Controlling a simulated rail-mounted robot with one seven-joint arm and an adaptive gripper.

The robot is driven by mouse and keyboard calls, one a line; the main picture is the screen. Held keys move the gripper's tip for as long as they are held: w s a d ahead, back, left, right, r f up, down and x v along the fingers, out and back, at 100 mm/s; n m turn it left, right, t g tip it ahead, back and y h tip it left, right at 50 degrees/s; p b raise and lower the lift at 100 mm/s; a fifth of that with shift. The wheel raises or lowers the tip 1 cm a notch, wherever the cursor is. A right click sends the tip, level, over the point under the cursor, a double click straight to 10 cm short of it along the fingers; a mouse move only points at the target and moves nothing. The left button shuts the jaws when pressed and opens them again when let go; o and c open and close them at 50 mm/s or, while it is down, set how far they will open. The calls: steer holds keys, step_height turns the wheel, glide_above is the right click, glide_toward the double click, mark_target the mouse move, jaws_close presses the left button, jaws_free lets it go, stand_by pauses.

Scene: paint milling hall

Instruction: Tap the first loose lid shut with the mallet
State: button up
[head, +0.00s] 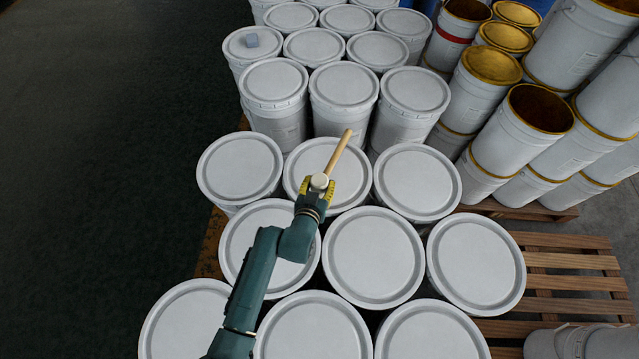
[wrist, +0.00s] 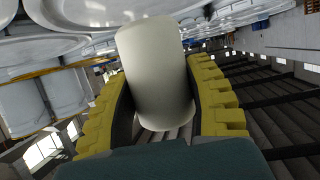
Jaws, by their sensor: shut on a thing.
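My gripper (head: 318,186), with yellow ridged fingers, is shut on the mallet. The mallet has a pale wooden handle (head: 340,150) that points up and right in the head view. Its off-white cylindrical head (head: 319,181) sits between my fingers and fills the middle of the wrist view (wrist: 157,75). The mallet is over the middle bucket's white lid (head: 348,187) in the row nearest behind my gripper and hides part of it. I cannot tell whether it touches that lid. Many round white lids cover the buckets. I cannot tell which lid is loose.
White buckets stand close together in rows on a wooden pallet. Open, yellow-rimmed buckets (head: 540,109) are stacked at right. A partly bare pallet (head: 568,285) is at lower right. The dark floor (head: 100,150) at left is clear.

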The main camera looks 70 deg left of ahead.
step_height(320, 180, down, 5)
steer(key=b, duration=0.4)
steer(key=shift+f+b, duration=0.2)
steer(key=shift+b, duration=0.2)
step_height(320, 180, up, 7)
steer(key=p, duration=0.6)
steer(key=shift+f, duration=0.25)
